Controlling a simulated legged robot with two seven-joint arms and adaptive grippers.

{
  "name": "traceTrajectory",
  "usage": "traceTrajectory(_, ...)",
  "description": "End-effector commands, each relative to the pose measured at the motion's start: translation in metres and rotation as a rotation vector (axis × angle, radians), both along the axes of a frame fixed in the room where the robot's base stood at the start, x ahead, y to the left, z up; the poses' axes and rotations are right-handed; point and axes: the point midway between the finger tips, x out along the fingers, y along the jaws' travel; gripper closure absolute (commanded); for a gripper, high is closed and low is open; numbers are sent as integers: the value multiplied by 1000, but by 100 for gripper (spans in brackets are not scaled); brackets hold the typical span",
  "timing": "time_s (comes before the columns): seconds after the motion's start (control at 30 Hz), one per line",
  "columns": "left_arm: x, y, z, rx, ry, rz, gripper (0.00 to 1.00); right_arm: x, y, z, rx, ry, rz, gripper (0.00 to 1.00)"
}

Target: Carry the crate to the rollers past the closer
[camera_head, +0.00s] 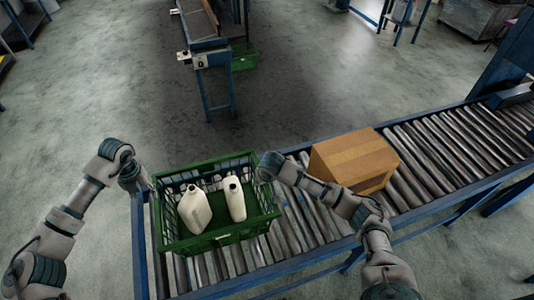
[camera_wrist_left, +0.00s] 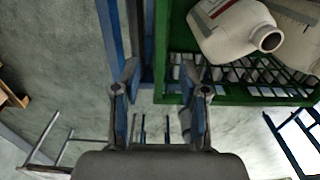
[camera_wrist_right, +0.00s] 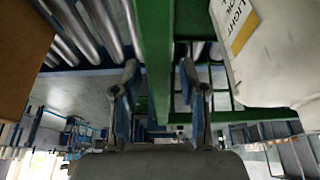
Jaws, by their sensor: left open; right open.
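A green crate (camera_head: 215,238) stands on the rollers at the left end of the conveyor; two white bottles (camera_head: 194,209) (camera_head: 235,199) stand in it. My left gripper (camera_head: 146,186) is open beside the crate's left wall. In the left wrist view, the crate's rim (camera_wrist_left: 172,60) lies by the right finger of the left gripper (camera_wrist_left: 160,95). My right gripper (camera_head: 263,176) is open at the crate's right wall. In the right wrist view, the green rim (camera_wrist_right: 154,50) runs between the fingers of the right gripper (camera_wrist_right: 160,95). I cannot tell whether either gripper touches the crate.
A cardboard box (camera_head: 354,161) sits on the rollers (camera_head: 440,150) right of the crate. The rollers beyond it look clear up to a blue machine frame (camera_head: 508,55) at the far right, perhaps the closer. Another blue stand (camera_head: 215,80) stands behind, across open floor.

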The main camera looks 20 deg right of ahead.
Motion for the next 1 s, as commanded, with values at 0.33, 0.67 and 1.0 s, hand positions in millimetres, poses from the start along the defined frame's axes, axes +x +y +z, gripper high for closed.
traceTrajectory(0.33, 0, 0, 16, -1, 1, 0, 57, -9, 0, 25, 1, -4, 1, 58)
traceTrajectory(0.67, 0, 0, 16, -1, 1, 0, 57, -35, 0, 90, 0, -3, 1, 58)
traceTrajectory(1.0, 0, 0, 15, -1, 1, 0, 57, -43, 1, 110, 0, 0, 0, 58)
